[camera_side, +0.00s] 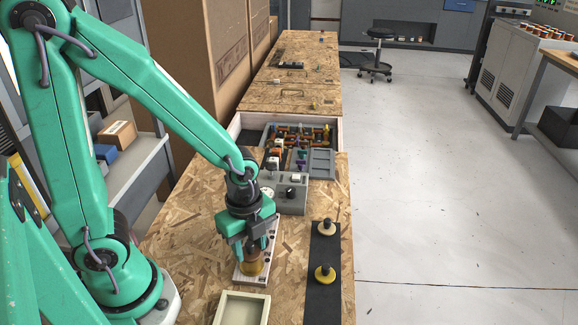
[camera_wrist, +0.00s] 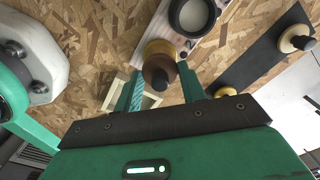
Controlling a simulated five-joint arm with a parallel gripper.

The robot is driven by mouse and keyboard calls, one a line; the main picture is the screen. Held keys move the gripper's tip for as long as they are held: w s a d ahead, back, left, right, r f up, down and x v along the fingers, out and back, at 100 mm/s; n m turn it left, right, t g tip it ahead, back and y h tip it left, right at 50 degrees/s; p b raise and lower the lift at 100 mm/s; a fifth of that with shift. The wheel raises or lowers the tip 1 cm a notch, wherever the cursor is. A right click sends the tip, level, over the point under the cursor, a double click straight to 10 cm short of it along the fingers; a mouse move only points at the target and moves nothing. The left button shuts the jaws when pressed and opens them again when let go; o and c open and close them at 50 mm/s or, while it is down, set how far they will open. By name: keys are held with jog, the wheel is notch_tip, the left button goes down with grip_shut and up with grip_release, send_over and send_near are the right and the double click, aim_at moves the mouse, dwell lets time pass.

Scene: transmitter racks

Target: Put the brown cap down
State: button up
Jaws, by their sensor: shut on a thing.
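My gripper (camera_side: 251,252) points down over a pale rack (camera_side: 270,243) with dark holes in a row. In the wrist view its two teal fingers (camera_wrist: 160,84) are shut on the brown cap (camera_wrist: 159,69). Below the brown part is a tan, round piece (camera_wrist: 157,47), which shows yellowish in the side view (camera_side: 252,268). It is low at the near end of the rack. I cannot tell whether the cap touches anything beneath it, as the fingers hide part of it.
A black strip (camera_side: 323,249) on the right bears a cream cap (camera_side: 326,227) and a yellow cap (camera_side: 325,273). A cream tray (camera_side: 266,306) is at the near edge. A grey box with a knob (camera_side: 291,204) and a parts drawer (camera_side: 335,136) lie beyond. Bare board is left of the rack.

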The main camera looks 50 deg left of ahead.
aim_at(249, 244)
jog(key=shift+f, duration=0.2)
jog(key=o, duration=0.9)
jog(key=shift+o, duration=0.2)
notch_tip(249, 244, up, 13)
jog(key=shift+f, duration=0.15)
dwell(0.6)
jog(key=s+a+r+n+t, duration=0.2)
jog(key=a+r+n+t, duration=0.3)
jog(key=n, duration=1.3)
jog(key=shift+a+r+t, duration=0.2)
jog(key=shift+r+t, duration=0.1)
jog(key=shift+r, duration=0.4)
